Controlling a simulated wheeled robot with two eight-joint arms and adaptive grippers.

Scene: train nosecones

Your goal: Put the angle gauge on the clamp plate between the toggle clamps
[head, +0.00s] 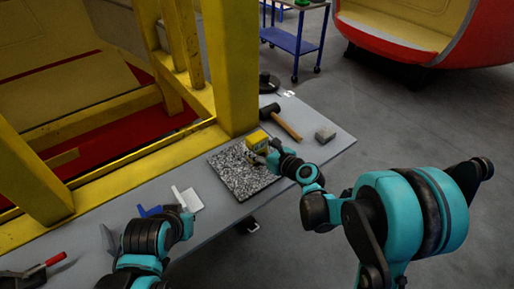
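A small yellow block-like thing (258,140), which may be the angle gauge, is at the far right part of a black-and-white speckled plate (240,180). My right gripper (268,151) is right at its near side. The fingers are small and dark here, so I cannot tell whether they hold it. My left gripper (183,211) is low over the bench, close to a white angled piece (188,199) and a blue piece (150,211). Its fingers are not clear. A red-handled tool (50,261) at the lower left may be a toggle clamp. I cannot make out the clamp plate clearly.
A yellow frame post (231,70) rises behind the speckled plate. A blue cart (295,42) stands beyond, on open floor.

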